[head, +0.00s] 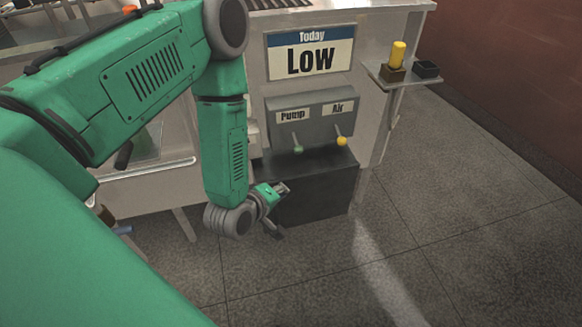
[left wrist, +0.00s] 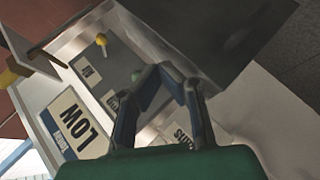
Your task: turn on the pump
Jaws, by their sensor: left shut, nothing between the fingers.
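The grey control panel (head: 318,118) has a Pump lever with a green knob (head: 298,149) on the left and an Air lever with a yellow knob (head: 342,141) on the right. Both levers stick out and point down. My left gripper (head: 284,188) is below and left of the green knob, apart from it, in front of the dark box. In the left wrist view its fingers (left wrist: 167,72) are shut and empty. The yellow knob (left wrist: 101,39) shows there too; the fingers partly cover the Pump side. My right gripper is not in view.
A sign reading Today Low (head: 311,53) hangs above the panel. A dark box (head: 312,190) stands below it. A small shelf (head: 408,80) at the right holds a yellow cylinder (head: 398,53). The floor (head: 450,220) to the right is clear.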

